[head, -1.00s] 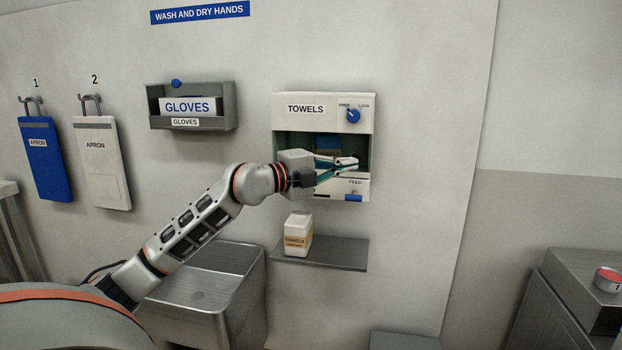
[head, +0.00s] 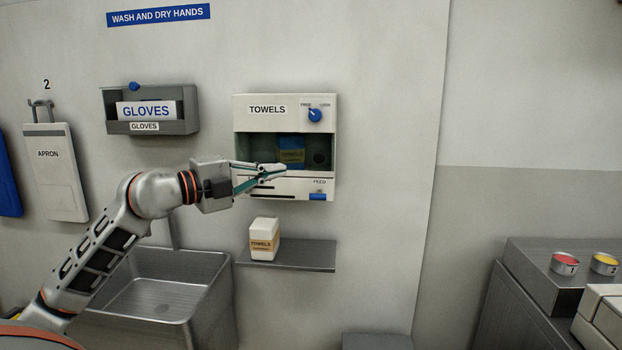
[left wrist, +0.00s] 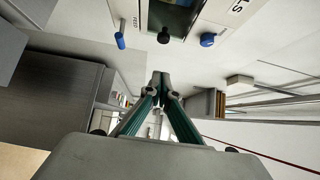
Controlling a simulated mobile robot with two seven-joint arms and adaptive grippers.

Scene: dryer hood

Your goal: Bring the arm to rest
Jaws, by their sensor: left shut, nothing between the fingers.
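My left gripper (head: 284,172) is shut and empty. In the head view it shows in front of the lower part of the towel dispenser (head: 247,125). A blue towel pack (head: 291,150) sits inside the dispenser's open bay. In the left wrist view the closed fingertips (left wrist: 160,80) point to the middle of the picture, and the dispenser (left wrist: 190,40) shows above them with its blue knob (left wrist: 208,40) and blue feed lever (left wrist: 120,41). My right gripper is not in view.
A white towel pack (head: 264,238) stands on the shelf (head: 310,256) below the dispenser. A steel sink (head: 160,295) is under my arm. A glove box (head: 150,110) and a white apron (head: 55,170) hang on the wall. Two numbered tins (head: 584,263) stand on the right counter.

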